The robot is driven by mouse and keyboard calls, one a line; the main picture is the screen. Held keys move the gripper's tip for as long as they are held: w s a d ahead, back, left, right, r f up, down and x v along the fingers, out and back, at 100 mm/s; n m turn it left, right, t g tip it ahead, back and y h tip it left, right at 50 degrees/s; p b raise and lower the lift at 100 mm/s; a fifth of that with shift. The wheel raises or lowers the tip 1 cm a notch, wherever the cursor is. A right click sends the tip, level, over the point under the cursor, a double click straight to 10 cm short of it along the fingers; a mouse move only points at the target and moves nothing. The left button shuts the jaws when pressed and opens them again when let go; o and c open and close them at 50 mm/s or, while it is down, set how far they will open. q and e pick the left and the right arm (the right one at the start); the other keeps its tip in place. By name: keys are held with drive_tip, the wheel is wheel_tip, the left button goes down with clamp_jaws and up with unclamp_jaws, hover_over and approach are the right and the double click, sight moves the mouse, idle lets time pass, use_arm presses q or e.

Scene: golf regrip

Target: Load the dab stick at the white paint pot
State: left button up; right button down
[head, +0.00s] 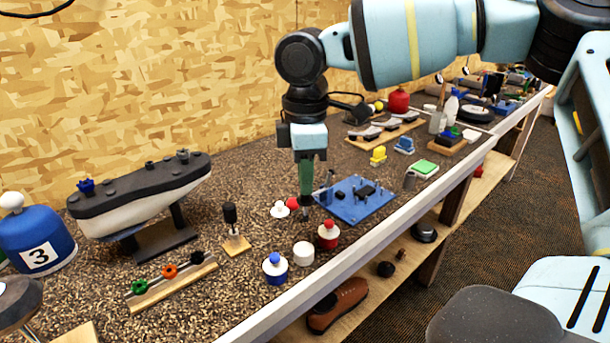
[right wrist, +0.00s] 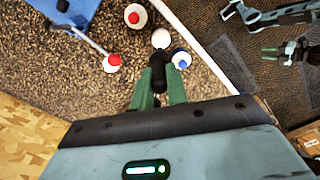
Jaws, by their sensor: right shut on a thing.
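My right gripper (head: 306,188) points down over the bench, behind the row of paint pots. It is shut on the dab stick, whose dark shaft (right wrist: 158,74) shows between the green fingers in the right wrist view. The white paint pot (head: 303,253) stands between the red pot (head: 328,235) and the blue pot (head: 275,268). In the right wrist view the white pot (right wrist: 161,38) lies just beyond the stick; I cannot tell whether they touch. What looks like my left gripper (right wrist: 282,51) is small at the right of that view, its jaws unclear.
A red-and-white item (head: 292,203) and a blue board (head: 356,200) are close to the gripper. A wood rack with coloured knobs (head: 172,284), a block with a black peg (head: 236,243) and a model boat (head: 140,195) stand left. The bench's pale edge (head: 345,262) runs in front.

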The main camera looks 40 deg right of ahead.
sight(304, 200)
drive_tip(key=shift+a, duration=0.25)
use_arm(q)
drive_tip(key=shift+a, duration=0.2)
drive_tip(key=shift+r, duration=0.1)
use_arm(e)
drive_tip(key=shift+d+f, duration=0.1)
drive_tip(key=shift+f, duration=0.05)
